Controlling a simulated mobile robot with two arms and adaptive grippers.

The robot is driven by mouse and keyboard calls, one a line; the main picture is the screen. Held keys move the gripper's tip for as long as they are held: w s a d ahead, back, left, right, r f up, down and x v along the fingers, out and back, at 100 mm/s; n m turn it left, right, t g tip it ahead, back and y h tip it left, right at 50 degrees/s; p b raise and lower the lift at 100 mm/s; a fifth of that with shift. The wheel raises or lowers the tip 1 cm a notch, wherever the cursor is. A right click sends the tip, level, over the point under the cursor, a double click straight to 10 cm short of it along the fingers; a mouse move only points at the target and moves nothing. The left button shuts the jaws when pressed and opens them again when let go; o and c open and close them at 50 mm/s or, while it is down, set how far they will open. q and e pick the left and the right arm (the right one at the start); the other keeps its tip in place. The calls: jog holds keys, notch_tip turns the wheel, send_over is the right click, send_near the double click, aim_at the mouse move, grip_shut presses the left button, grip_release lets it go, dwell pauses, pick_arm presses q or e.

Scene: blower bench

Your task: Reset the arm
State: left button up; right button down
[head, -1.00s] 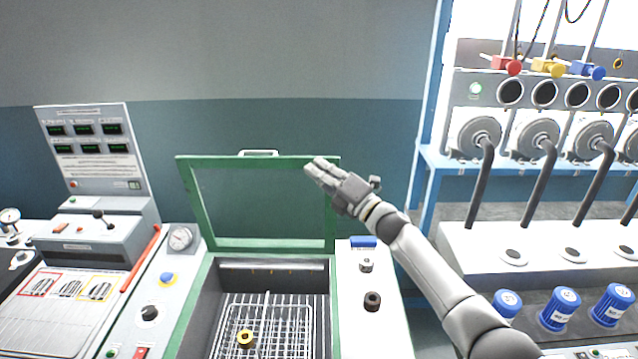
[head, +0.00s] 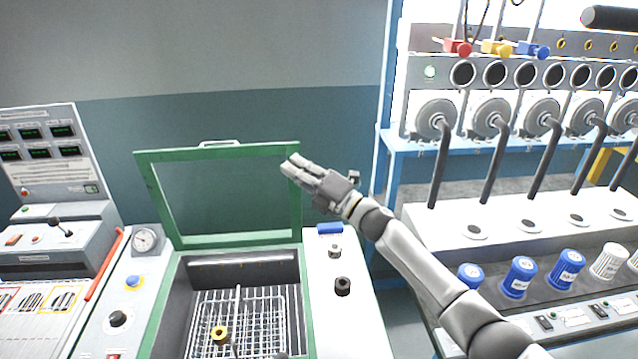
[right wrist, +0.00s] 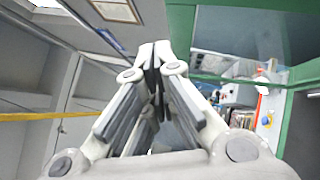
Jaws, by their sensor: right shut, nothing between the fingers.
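My right arm reaches in from the lower right in the head view. Its gripper (head: 294,164) is shut and empty, held in front of the right edge of the raised green-framed lid (head: 222,243). I cannot tell whether it touches the lid. In the right wrist view the fingers (right wrist: 154,52) meet with nothing between them, and the green frame (right wrist: 180,30) shows close by on the right. My left gripper is not in view.
A control panel (head: 50,150) stands at left.

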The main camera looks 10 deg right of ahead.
jog(key=s+d+f+m+h, duration=0.65)
jog(key=s+f+m, duration=0.25)
jog(key=f+m, duration=0.15)
jog(key=s+d+f+m+h, duration=0.6)
jog(key=s+f+m+h, duration=0.1)
jog(key=s+f+m, duration=0.35)
jog(key=s+d+f+m+g+h, duration=0.1)
jog(key=s+d+f+m+g, duration=0.2)
jog(key=s, duration=0.7)
jog(key=s+f+m+g, duration=0.2)
jog(key=s+f+g, duration=0.15)
jog(key=s, duration=0.55)
jog(key=s+d+f+m+g+h, duration=0.1)
jog(key=s+d+f+m+g, duration=0.3)
jog(key=s, duration=0.6)
notch_tip(320, 180, down, 25)
jog(key=a+n+g+b, duration=0.1)
jog(key=a+g+b, duration=0.1)
jog(key=s+d+f+b, duration=0.1)
jog(key=s+d+f, duration=0.2)
jog(key=s+f, duration=1.4)
jog(key=shift+s+f+n+g+b, duration=0.3)
jog(key=shift+s+f+g+b, duration=0.15)
jog(key=shift+f, duration=0.35)
